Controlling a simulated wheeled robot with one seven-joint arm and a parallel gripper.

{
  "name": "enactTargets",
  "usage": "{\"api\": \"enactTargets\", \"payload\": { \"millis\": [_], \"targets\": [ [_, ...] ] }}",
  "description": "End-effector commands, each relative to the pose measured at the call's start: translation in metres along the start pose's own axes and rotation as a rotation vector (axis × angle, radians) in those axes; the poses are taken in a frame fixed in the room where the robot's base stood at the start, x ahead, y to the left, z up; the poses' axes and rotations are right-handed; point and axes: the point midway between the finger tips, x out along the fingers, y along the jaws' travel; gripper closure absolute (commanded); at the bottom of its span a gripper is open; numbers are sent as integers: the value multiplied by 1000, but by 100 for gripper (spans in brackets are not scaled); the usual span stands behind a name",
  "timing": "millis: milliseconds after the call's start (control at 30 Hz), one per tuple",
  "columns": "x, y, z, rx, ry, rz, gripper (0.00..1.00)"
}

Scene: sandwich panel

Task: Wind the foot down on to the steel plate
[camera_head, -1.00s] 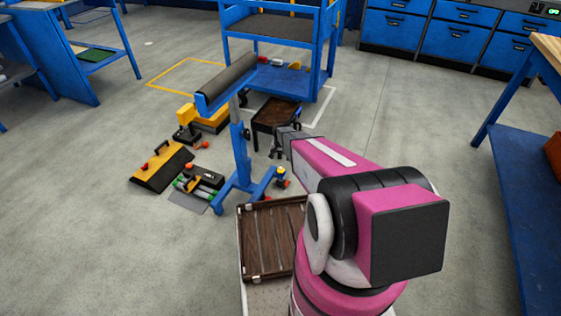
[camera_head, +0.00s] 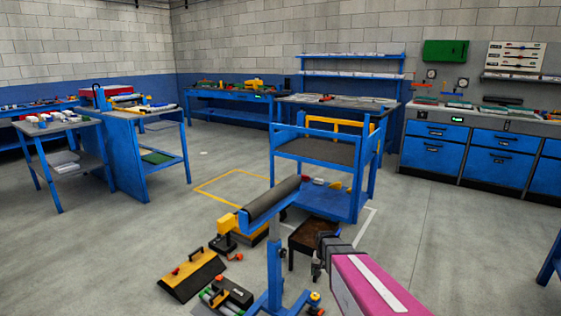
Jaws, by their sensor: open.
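A blue stand (camera_head: 274,262) with a dark padded roller top (camera_head: 272,199) stands on the floor at lower centre. Its lower legs run to the bottom edge of the picture. An orange knob (camera_head: 315,297) shows at its right leg. Whether this belongs to the foot cannot be told. The steel plate is not clearly visible; the floor left of the stand's base is cut off by the bottom edge. My gripper (camera_head: 317,277) is open and appears empty, just right of the stand's post in the picture. Its fingers are small and dark, and any contact is unclear.
A dark low trolley (camera_head: 303,237) is behind my gripper. A blue cart (camera_head: 330,152) stands beyond it. A yellow-black ramp-like block (camera_head: 190,274) and tools (camera_head: 226,297) lie left of the stand. Open floor (camera_head: 440,250) is at right.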

Motion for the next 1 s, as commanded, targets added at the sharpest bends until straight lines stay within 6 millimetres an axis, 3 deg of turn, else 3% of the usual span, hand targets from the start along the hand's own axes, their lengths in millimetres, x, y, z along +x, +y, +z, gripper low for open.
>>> {"api": "enactTargets", "payload": {
  "millis": [33, 200, 300, 433, 633, 767, 1000],
  "targets": [
    [-29, 7, 32, -29, 4, -1, 21],
    [-90, 21, 93, -129, 4, -1, 21],
    [-113, 27, 118, -174, 4, -1, 21],
    [-129, 31, 137, -208, 4, -1, 21],
    [-133, 32, 140, -221, 3, 0, 21],
    [-128, 30, 131, -258, 2, 0, 21],
    [-86, 18, 80, -590, 0, 0, 21]
  ]
}}
